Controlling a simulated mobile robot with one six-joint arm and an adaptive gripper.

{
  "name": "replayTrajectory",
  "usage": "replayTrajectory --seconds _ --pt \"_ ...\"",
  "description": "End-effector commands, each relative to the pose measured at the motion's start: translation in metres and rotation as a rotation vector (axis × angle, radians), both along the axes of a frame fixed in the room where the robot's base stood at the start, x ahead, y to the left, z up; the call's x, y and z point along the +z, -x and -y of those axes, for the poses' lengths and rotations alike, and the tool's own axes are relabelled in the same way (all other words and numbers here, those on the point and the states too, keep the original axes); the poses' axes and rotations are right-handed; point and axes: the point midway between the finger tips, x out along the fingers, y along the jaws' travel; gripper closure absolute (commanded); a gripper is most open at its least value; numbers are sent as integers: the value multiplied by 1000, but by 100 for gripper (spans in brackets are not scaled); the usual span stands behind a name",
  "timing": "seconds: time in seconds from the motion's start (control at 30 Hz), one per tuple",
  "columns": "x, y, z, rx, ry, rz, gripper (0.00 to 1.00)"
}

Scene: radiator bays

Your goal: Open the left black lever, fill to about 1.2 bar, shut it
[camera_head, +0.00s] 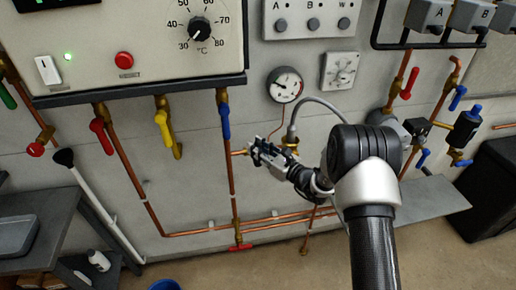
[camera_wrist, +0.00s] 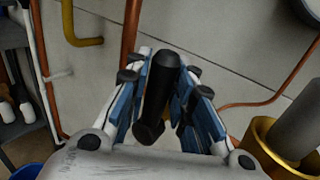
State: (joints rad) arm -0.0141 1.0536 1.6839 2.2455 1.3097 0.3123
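My gripper (camera_head: 262,152) is at the pipework below the round pressure gauge (camera_head: 285,84), left of the grey hose (camera_head: 320,101). In the wrist view, a black lever (camera_wrist: 162,85) stands between the two blue-padded fingers of my gripper (camera_wrist: 168,80). The fingers flank it closely on both sides; I cannot tell whether they press on it. In the head view the lever is hidden by the gripper. The gauge has a white face and dark needle, too small to read. A brass fitting (camera_wrist: 255,148) with the grey hose end (camera_wrist: 300,122) shows at right in the wrist view.
A vertical copper pipe with a blue lever (camera_head: 225,121) stands just left of my gripper. Yellow (camera_head: 165,132) and red (camera_head: 101,134) levers hang farther left under the control panel (camera_head: 130,45). A white dial (camera_head: 340,70) is right of the gauge.

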Motion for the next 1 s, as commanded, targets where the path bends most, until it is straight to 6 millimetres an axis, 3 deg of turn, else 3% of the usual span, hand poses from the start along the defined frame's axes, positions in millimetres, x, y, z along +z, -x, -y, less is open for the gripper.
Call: replayTrajectory --seconds 0.3,1.0 --pt "0 0 0 0 0 0 100" --pt "1 2 -5 1 75 23 100"
